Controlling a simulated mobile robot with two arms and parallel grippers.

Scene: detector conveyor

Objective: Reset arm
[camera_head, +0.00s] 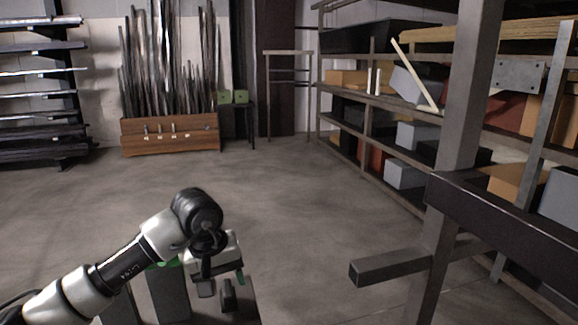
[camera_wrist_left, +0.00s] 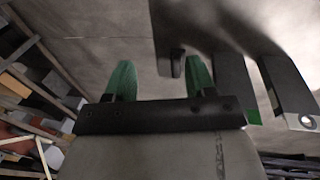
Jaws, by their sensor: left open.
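My left arm comes in from the lower left in the head view, and its gripper (camera_head: 218,289) hangs low near the bottom centre. In the left wrist view the gripper (camera_wrist_left: 160,78) has two green fingers standing apart with bare floor between them. It is open and empty. Dark grey parts show close beside the right finger in the left wrist view; I cannot tell whether they touch it. My right gripper is not in view.
A grey metal frame (camera_head: 458,120) with a jutting bar (camera_head: 389,269) stands close on the right. Shelves with boxes (camera_head: 404,174) line the right wall. A wooden bin (camera_head: 170,135) of metal bars and a rack (camera_head: 40,75) stand at the back left. The middle floor (camera_head: 290,210) is clear.

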